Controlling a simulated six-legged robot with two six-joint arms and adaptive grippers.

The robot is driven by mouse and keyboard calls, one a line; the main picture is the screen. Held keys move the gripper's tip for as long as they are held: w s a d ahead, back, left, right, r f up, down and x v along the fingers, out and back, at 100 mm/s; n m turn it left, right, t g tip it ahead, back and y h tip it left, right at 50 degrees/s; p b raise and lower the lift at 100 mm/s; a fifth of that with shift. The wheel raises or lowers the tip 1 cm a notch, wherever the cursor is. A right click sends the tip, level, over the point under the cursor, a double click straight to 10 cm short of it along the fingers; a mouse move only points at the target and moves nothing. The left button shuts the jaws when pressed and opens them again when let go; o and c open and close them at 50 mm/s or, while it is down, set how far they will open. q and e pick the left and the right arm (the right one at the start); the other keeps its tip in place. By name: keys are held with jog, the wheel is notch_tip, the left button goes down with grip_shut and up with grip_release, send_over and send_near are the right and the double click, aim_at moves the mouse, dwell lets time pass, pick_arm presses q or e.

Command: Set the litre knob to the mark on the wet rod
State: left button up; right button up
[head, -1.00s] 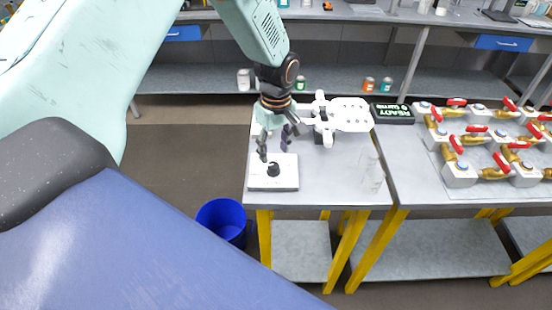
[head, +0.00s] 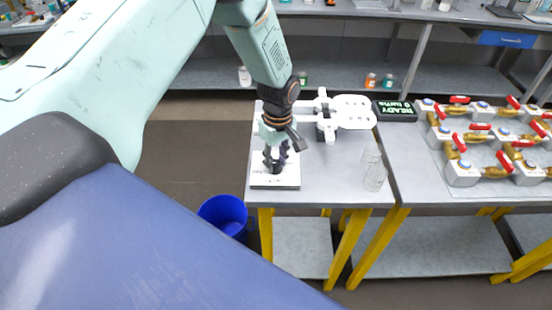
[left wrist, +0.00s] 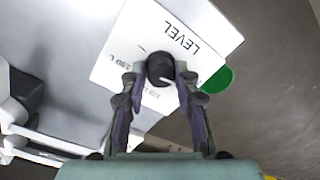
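The litre knob (left wrist: 160,68) is black and round with a pale pointer line. It sits on a white plate (left wrist: 205,42) reading "LEVEL" with small litre labels, partly covered by my fingers. In the head view the plate (head: 288,183) lies at the table's front left. My left gripper (head: 276,158) points down over the knob. In the left wrist view its two fingers (left wrist: 160,84) stand either side of the knob, with a narrow gap showing. I cannot make out a wet rod in these frames. My right gripper is not in view.
A white apparatus with a perforated plate (head: 354,112) stands behind the plate. A clear glass vessel (head: 374,178) stands at the table's right. A blue bucket (head: 224,214) is on the floor.

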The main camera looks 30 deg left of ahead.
pick_arm(q)
jog(key=shift+s+r, duration=0.1)
grip_shut()
jog(key=m+p, duration=0.1)
jog(key=m, duration=0.4)
jog(key=shift+m, duration=0.4)
jog(key=m, duration=0.5)
jog(key=shift+s, duration=0.1)
jog(key=shift+m, duration=2.4)
